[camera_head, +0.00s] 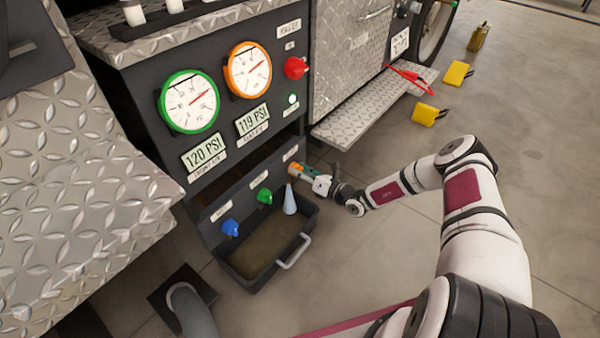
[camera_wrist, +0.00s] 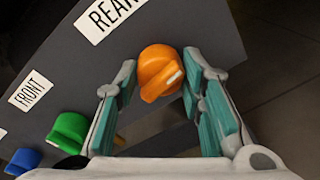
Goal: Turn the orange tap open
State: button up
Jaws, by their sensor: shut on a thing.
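The orange tap (camera_wrist: 158,72) sits on the dark panel beside the REAR label (camera_wrist: 108,14). In the head view the orange tap (camera_head: 292,168) is at the right end of the lower panel, partly covered by my gripper (camera_head: 307,175). My gripper is shut on the tap. In the wrist view its teal-padded fingers stand on either side of the knob. A pale mark shows on the knob's lower right. A pale blue, cone-like shape (camera_head: 289,201) hangs just below the tap, above the tray; it looks like water.
A green tap (camera_head: 264,196) and a blue tap (camera_head: 230,228) sit left along the panel. A black tray (camera_head: 307,221) with a handle stands below. Above are a green-rimmed gauge (camera_head: 188,102), an orange-rimmed gauge (camera_head: 248,70) and a red knob (camera_head: 296,68).

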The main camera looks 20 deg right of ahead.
jog(key=shift+f+m, duration=0.1)
jog(key=shift+m, duration=0.6)
jog(key=o, duration=1.1)
jog(key=shift+o, duration=0.2)
jog(key=v, duration=1.2)
jog(key=shift+w, duration=0.1)
